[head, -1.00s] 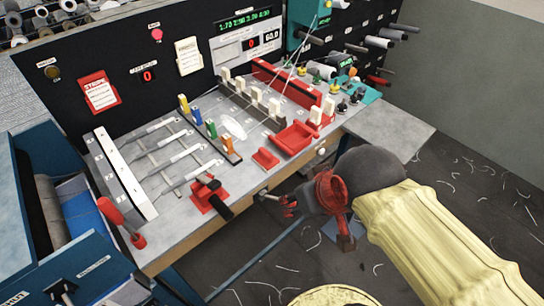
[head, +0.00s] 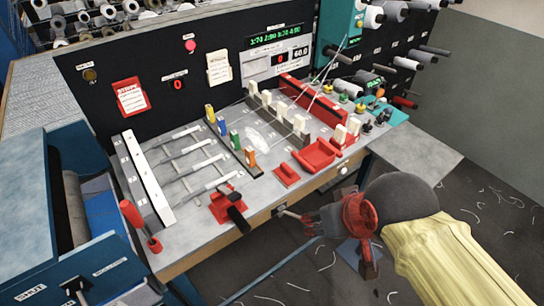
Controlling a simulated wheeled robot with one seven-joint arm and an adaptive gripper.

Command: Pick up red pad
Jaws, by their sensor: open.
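The red pad (head: 286,174), a small flat red block, lies on the grey bench top near its front edge, just left of a red tray (head: 318,155). My gripper (head: 299,218) is open, in front of the bench's front edge and below and slightly right of the pad in the picture. It is apart from the pad and appears empty. Its fingers are small and partly merge with the dark background. Nothing hides the pad.
A red clamp with a black handle (head: 228,206) stands left of the pad. Coloured levers (head: 236,139) and white-topped switches (head: 280,110) rise behind. A red-handled screwdriver (head: 138,222) is at the left. Right of the bench is open floor.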

